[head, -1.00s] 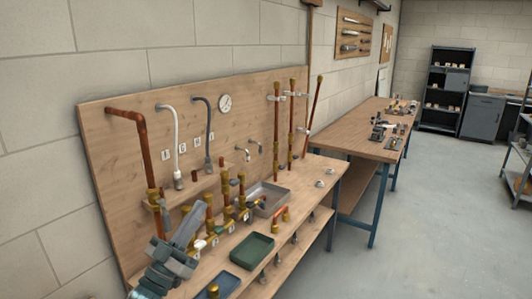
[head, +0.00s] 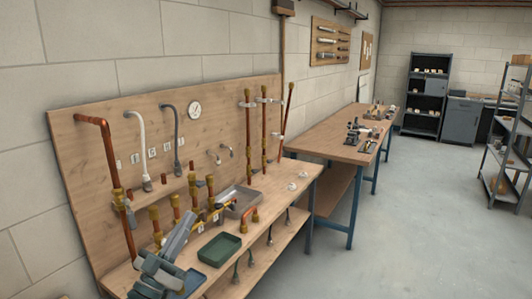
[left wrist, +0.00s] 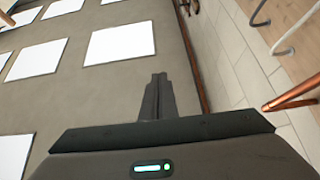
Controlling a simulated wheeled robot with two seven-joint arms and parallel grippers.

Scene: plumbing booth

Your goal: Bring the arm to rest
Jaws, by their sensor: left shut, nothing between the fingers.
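My left gripper (head: 182,234) comes in from the lower left in the head view, over the near end of the plumbing bench (head: 236,268). Its fingers point up and to the right, and they are shut with nothing between them. In the left wrist view the shut fingers (left wrist: 157,97) point away over a grey surface with white panels. In the head view the gripper covers part of the bench top and pipe stubs behind it. My right gripper is not in view.
A wooden backboard (head: 100,150) holds a copper pipe (head: 112,165), hoses and a gauge (head: 194,109). A green tray (head: 219,248) and a grey tray (head: 243,203) are on the bench. A second workbench (head: 335,135) stands beyond.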

